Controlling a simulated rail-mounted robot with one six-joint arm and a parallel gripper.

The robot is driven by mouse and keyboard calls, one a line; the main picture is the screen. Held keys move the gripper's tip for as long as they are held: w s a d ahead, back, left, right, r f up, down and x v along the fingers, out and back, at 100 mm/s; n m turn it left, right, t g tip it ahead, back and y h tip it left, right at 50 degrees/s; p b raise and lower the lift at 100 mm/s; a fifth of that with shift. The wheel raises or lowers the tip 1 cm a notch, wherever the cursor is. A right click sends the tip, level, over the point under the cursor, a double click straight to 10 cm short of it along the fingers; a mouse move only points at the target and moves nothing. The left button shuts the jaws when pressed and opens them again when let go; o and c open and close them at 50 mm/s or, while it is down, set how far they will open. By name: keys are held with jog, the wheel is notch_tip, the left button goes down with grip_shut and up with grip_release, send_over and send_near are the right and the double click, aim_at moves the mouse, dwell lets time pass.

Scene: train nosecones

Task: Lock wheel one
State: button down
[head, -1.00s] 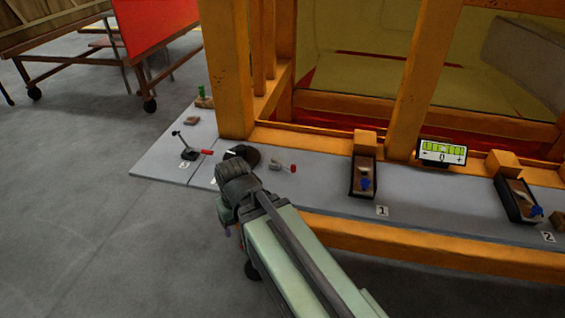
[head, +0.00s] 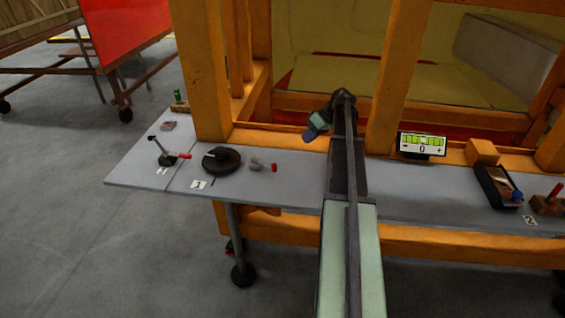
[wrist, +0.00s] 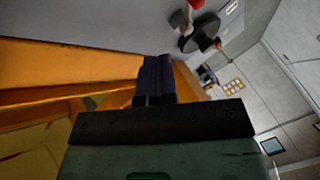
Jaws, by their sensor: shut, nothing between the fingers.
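A dark round wheel (head: 221,160) lies on the grey bench, with a small white label in front of it. A small grey latch with a red knob (head: 273,167) sits just right of the wheel. My gripper (head: 312,130) is to the right of the wheel and latch, above the bench by the orange frame, clear of both. Its blue-grey fingers are shut and empty. In the wrist view my gripper (wrist: 154,68) shows shut, with the dark wheel (wrist: 201,33) beyond it to the upper right and a red part beside it. My arm hides the bench behind it.
A display reading 0 (head: 422,146) and a dark tray (head: 497,187) labelled 2 stand to the right. Orange posts (head: 197,70) rise behind the bench.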

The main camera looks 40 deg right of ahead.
jog(key=shift+s+n, duration=0.15)
jog(key=shift+n, duration=0.15)
jog(key=b+x, duration=0.4)
jog(key=x, duration=0.1)
jog(key=b+x, duration=0.4)
jog(key=x, duration=0.1)
jog(key=shift+s+f+b, duration=0.15)
jog(key=shift+f+b, duration=0.2)
jog(key=a, duration=0.3)
jog(key=shift+s+a+r+p, duration=0.25)
jog(key=shift+a+r+p, duration=0.1)
jog(key=shift+a+r, duration=0.05)
jog(key=shift+a, duration=0.25)
